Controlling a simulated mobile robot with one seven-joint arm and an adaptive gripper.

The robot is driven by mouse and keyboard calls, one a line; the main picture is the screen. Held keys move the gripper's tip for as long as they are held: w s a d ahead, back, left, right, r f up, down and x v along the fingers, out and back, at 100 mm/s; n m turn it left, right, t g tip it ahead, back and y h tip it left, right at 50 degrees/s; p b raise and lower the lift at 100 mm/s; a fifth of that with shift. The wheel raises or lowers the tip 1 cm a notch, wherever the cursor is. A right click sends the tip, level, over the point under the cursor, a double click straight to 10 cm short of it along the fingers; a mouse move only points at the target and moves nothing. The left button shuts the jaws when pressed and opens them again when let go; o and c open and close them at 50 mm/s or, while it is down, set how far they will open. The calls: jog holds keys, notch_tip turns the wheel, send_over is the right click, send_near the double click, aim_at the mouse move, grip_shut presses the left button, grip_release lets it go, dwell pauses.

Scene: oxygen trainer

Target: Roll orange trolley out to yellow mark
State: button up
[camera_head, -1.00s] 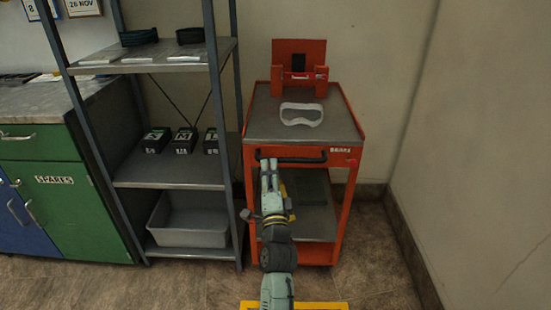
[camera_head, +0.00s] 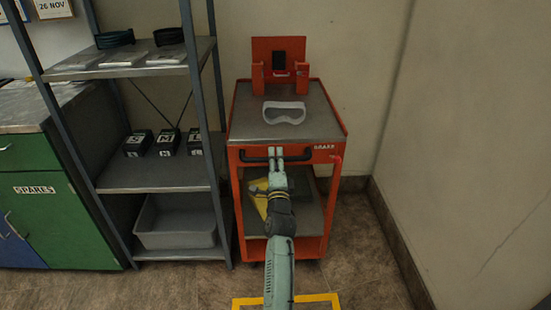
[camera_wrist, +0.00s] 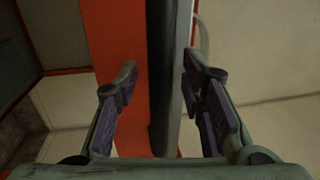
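The orange trolley (camera_head: 334,210) stands against the back wall, with a grey top and a lower shelf. Its black handle (camera_head: 300,156) runs across the front below the top. My gripper (camera_head: 276,153) is at the middle of the handle. In the wrist view my gripper (camera_wrist: 160,68) is open, its fingers on either side of the dark handle bar (camera_wrist: 160,100), with a gap on both sides. The trolley's orange front (camera_wrist: 108,40) shows behind it. The yellow mark (camera_head: 318,297) is a painted outline on the floor in front of the trolley, partly hidden by my arm and cut by the frame.
A metal shelving unit (camera_head: 160,176) stands close on the left, holding boxes and a grey bin (camera_head: 178,236). A wall (camera_head: 465,150) bounds the right. Some floor is free between.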

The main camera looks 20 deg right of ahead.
jog(key=shift+w, duration=0.1)
jog(key=shift+c, duration=0.3)
grip_shut()
dwell(0.6)
